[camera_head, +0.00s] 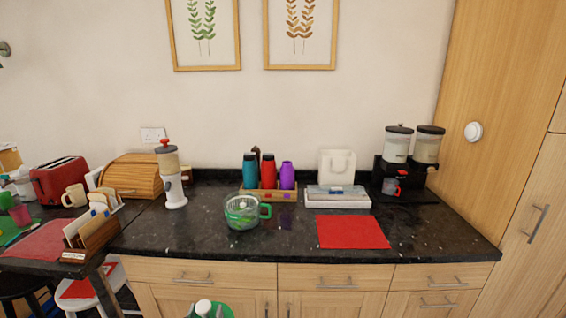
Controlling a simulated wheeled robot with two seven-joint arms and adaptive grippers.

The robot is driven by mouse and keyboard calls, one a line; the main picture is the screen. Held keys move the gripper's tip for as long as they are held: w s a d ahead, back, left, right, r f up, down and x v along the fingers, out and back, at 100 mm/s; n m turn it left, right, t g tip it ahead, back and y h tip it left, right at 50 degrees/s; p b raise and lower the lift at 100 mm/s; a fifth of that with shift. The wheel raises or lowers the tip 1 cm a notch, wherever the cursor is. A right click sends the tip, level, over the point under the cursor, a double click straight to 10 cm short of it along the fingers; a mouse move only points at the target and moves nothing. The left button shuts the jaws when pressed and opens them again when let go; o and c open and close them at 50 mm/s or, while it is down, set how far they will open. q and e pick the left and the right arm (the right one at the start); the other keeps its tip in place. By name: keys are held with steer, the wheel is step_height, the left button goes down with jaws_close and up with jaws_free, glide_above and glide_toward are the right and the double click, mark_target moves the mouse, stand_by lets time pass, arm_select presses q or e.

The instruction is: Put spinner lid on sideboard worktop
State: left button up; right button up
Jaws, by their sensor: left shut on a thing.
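My left gripper (207,311) shows at the bottom edge of the head view, in front of the cabinet doors and below the worktop edge. It is shut on the spinner lid (228,312), a round green thing of which only part shows; the frame edge cuts it off and the gripper covers its middle. The sideboard worktop (285,242) is dark speckled stone. A clear bowl with green parts and a green side handle (265,211) stands on it, left of centre. My right gripper is not in view.
A red mat (352,232) lies on the worktop's right. Behind are a wooden caddy (258,194) of bottles, a white tray (337,203) and a black dispenser stand (412,195). A white grinder (173,190) and bread bin (137,178) stand left. The worktop's front left is clear.

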arm_select(q)
steer(key=shift+s+f, duration=0.55)
steer(key=shift+f, duration=0.15)
steer(key=shift+r, duration=0.1)
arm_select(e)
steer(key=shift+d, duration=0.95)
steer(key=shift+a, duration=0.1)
arm_select(q)
steer(key=shift+r, duration=0.25)
steer(key=shift+p, duration=0.3)
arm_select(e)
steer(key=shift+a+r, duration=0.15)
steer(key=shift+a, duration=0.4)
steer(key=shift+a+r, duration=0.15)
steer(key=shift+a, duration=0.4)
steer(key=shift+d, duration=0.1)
